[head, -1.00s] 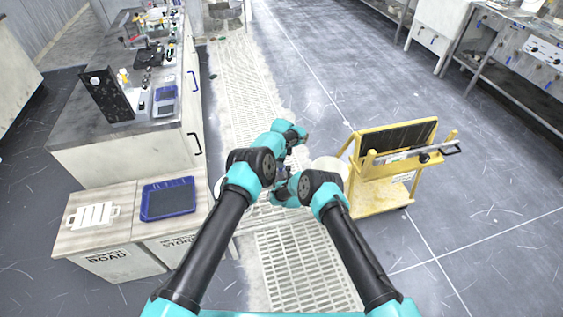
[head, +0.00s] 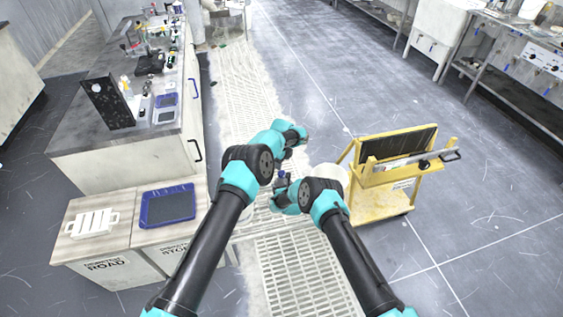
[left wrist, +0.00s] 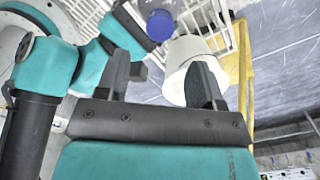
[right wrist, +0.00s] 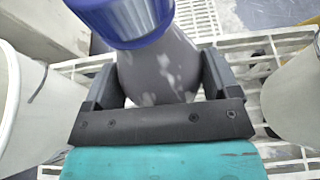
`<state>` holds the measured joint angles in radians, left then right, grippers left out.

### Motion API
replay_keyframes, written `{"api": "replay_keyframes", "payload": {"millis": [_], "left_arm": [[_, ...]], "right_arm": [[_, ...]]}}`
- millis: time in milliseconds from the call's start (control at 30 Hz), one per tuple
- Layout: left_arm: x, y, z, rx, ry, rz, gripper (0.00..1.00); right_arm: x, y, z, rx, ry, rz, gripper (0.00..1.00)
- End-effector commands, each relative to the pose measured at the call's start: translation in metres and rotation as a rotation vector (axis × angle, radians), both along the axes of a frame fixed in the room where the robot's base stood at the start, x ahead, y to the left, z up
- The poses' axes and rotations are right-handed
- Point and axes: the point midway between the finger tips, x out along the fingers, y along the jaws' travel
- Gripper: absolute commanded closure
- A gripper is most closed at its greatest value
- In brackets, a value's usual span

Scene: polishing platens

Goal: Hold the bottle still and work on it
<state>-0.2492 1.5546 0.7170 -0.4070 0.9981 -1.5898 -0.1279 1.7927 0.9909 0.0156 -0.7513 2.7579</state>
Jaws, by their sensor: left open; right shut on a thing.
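The bottle is grey with a blue cap. In the right wrist view its body (right wrist: 160,72) is upright between the two dark fingers of my right gripper (right wrist: 160,85), which is shut on it. In the head view its blue cap (head: 281,175) shows small beside my right gripper (head: 283,192); the rest is mostly hidden by my arms. In the left wrist view the cap (left wrist: 160,25) lies ahead of my left gripper (left wrist: 162,75). My left gripper is open and empty, apart from the bottle, and higher than my right one.
White buckets (right wrist: 293,100) stand on both sides of the bottle; one (left wrist: 185,50) shows beyond my left fingers. A yellow cart (head: 385,190) stands at right. A bench (head: 110,150) and a cabinet with a blue tray (head: 168,206) stand at left. Pale grating (head: 300,270) covers the floor.

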Motion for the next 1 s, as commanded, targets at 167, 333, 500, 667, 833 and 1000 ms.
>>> {"api": "replay_keyframes", "payload": {"millis": [167, 333, 500, 667, 833, 1000], "left_arm": [[0.0, 0.0, -0.004, 0.0, 0.0, 0.001, 0.39], [0.0, 0.0, -0.019, 0.0, 0.001, 0.001, 0.39], [-0.001, 0.0, -0.04, 0.0, 0.001, 0.001, 0.39], [-0.001, 0.0, -0.058, 0.0, 0.001, 0.002, 0.39], [0.0, 0.0, -0.07, 0.0, 0.0, 0.002, 0.39], [0.0, 0.0, -0.078, 0.0, -0.001, 0.003, 0.39]], "right_arm": [[0.0, 0.0, 0.0, 0.0, -0.001, 0.0, 0.85], [0.0, 0.0, 0.0, 0.0, -0.001, 0.0, 0.85], [0.0, 0.0, 0.0, 0.0, 0.0, 0.0, 0.85], [0.0, 0.0, 0.0, 0.0, 0.0, 0.0, 0.85], [0.0, 0.0, 0.0, 0.0, 0.0, 0.0, 0.85], [0.0, 0.0, 0.0, 0.0, 0.0, 0.0, 0.85]]}}
